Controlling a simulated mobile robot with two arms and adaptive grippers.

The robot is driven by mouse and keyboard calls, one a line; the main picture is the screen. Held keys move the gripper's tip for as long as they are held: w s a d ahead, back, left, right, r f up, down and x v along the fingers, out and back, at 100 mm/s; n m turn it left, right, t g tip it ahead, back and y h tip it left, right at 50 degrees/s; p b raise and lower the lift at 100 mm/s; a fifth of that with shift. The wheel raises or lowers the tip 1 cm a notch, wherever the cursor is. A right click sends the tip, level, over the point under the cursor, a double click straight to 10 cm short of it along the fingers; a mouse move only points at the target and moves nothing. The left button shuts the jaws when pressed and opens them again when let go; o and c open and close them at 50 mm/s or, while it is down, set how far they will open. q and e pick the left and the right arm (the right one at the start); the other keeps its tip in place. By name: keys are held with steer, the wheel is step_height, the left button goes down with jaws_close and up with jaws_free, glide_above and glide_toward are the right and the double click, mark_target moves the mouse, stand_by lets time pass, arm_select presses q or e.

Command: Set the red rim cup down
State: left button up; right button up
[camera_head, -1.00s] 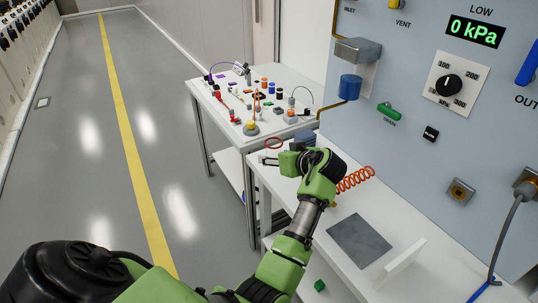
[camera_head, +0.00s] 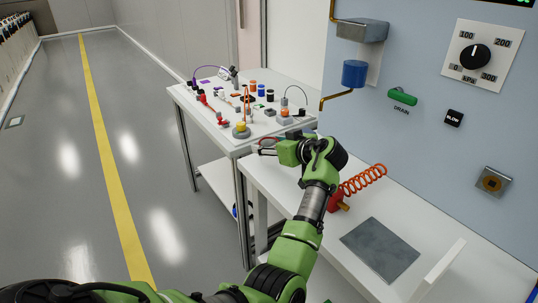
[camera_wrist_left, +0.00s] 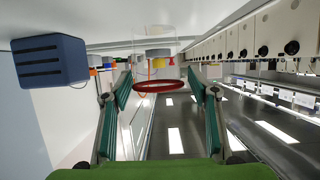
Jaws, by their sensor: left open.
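The red rim cup shows in the left wrist view as a red ring (camera_wrist_left: 160,86) with a faint, clear body between it and the white surface. That view looks upside down, so the rim faces up and the cup seems to stand on the bench. In the head view the rim (camera_head: 268,142) shows only partly, at my left fingertips, by the bench's far left corner. My left gripper (camera_head: 267,146) is open; in the wrist view its fingers (camera_wrist_left: 160,95) lie on either side of the rim with gaps. My right gripper is not in view.
A white bench (camera_head: 310,210) carries a red coiled hose (camera_head: 362,180), a grey mat (camera_head: 380,249) and an upright white plate (camera_head: 436,270). A second white table (camera_head: 215,125) behind holds many small parts. A blue-grey panel (camera_head: 430,140) stands at right. Open floor lies left.

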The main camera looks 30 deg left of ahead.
arm_select(q)
steer(key=x, duration=0.5)
steer(key=shift+w+a+r, duration=0.1)
steer(key=shift+w+a, duration=0.2)
steer(key=c, duration=1.2)
steer(key=shift+c, duration=0.8)
steer(key=shift+d+r, duration=0.1)
steer(key=shift+r, duration=0.05)
